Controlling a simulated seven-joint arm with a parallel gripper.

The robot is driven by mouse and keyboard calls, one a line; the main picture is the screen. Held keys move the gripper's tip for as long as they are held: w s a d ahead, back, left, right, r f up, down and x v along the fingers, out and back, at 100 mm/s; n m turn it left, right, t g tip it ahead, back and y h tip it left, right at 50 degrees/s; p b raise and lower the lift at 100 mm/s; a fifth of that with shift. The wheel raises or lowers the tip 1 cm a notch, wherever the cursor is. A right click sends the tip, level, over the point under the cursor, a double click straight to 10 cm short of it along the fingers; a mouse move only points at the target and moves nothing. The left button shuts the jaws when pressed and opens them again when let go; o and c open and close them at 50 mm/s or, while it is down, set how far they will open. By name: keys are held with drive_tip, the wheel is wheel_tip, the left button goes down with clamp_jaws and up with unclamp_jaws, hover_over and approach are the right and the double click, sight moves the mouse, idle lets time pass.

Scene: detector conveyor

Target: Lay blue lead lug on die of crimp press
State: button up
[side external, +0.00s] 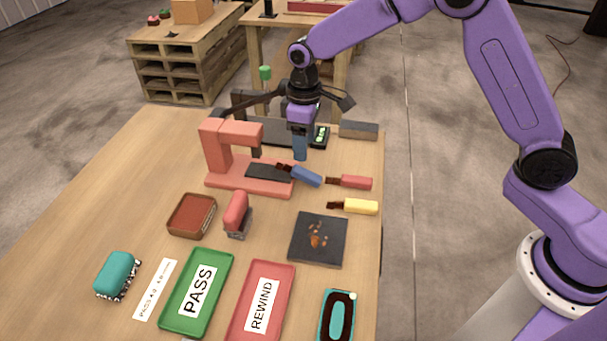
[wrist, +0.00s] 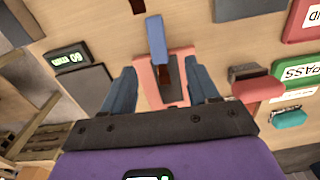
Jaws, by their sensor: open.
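The crimp press (side external: 217,150) is a red C-shaped frame on a red base. A dark flat die (side external: 262,172) lies on the base; the press base also shows in the wrist view (wrist: 148,82). The blue lead lug (side external: 307,177) has its brown terminal end over the die's right end, and its blue body sticks out past the base; it also shows in the wrist view (wrist: 156,40). I cannot tell how fully the terminal touches the die. My gripper (side external: 300,155) is open and empty, raised behind the lug. Its spread fingers (wrist: 162,88) show in the wrist view.
A red lug (side external: 355,182) and a yellow lug (side external: 360,206) lie right of the press. A red-handled tool (side external: 237,212), a brown box (side external: 192,215) and a dark plate (side external: 318,240) stand nearer. Green PASS (side external: 221,270) and red REWIND (side external: 284,278) trays lie in front.

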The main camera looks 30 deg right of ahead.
sight(304, 171)
wheel_tip(304, 171, down, 10)
drive_tip(key=shift+w+f, duration=0.1)
clamp_jaws()
idle(0.5)
drive_tip(key=shift+r, duration=0.2)
